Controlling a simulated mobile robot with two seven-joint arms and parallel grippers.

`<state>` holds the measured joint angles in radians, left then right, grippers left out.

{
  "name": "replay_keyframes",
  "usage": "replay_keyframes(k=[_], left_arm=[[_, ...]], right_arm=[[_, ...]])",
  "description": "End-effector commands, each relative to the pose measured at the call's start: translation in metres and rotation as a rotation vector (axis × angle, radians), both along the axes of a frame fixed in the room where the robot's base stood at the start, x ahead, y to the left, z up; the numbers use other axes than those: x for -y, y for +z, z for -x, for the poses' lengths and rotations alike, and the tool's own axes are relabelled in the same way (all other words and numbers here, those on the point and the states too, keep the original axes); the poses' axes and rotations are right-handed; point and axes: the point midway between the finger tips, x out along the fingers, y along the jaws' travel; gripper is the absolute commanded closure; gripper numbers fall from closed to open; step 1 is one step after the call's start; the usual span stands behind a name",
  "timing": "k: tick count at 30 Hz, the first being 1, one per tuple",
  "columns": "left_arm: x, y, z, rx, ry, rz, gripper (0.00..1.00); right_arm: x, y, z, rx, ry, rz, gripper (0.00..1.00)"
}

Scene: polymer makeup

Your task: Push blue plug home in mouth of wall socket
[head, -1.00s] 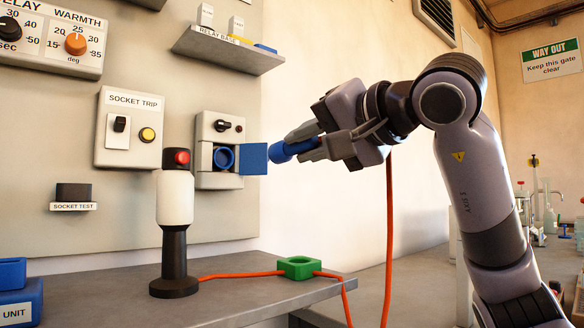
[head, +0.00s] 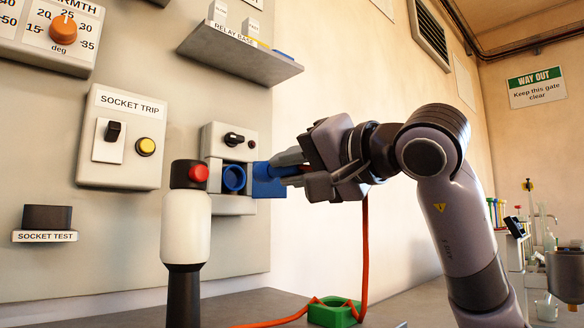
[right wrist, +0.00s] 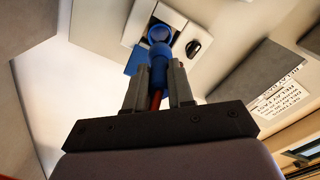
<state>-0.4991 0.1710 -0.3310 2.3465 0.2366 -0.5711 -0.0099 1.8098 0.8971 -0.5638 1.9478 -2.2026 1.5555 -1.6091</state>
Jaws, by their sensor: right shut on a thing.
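The wall socket (head: 233,143) is a pale box on the panel with a dark rotary switch. Its round blue mouth (head: 233,178) is uncovered, and its blue flap (head: 268,187) stands open to the right. My right gripper (head: 288,170) is shut on the blue plug, just right of the socket and in front of the flap in the head view. In the right wrist view the blue plug (right wrist: 158,68) sits between the fingers, its tip close to the socket mouth (right wrist: 160,34). Whether the tip touches the mouth I cannot tell. My left gripper is not in view.
The orange cable (head: 364,245) hangs from my right gripper and runs by a green block (head: 334,312) on the bench. The relay shelf (head: 240,55) juts out above.

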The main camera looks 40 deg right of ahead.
Motion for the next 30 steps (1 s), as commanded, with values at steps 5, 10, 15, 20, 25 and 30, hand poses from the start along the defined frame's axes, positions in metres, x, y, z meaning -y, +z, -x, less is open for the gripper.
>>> replay_keyframes(k=[5,10,15,20,25,30], left_arm=[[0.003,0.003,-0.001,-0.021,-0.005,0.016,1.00],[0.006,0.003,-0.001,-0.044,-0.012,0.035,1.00],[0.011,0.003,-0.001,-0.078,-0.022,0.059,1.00],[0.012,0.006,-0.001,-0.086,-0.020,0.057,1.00],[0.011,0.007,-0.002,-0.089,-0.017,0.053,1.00],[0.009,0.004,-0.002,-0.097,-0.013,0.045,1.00]], right_arm=[[0.001,0.003,0.001,0.001,-0.001,-0.001,1.00],[-0.001,0.001,-0.013,-0.004,0.001,-0.002,1.00],[-0.003,0.001,-0.029,-0.003,0.002,-0.002,1.00],[-0.004,0.002,-0.044,-0.002,0.001,-0.002,1.00],[-0.005,0.001,-0.053,-0.001,0.001,-0.002,1.00],[-0.005,0.000,-0.057,0.000,0.001,-0.001,1.00]])
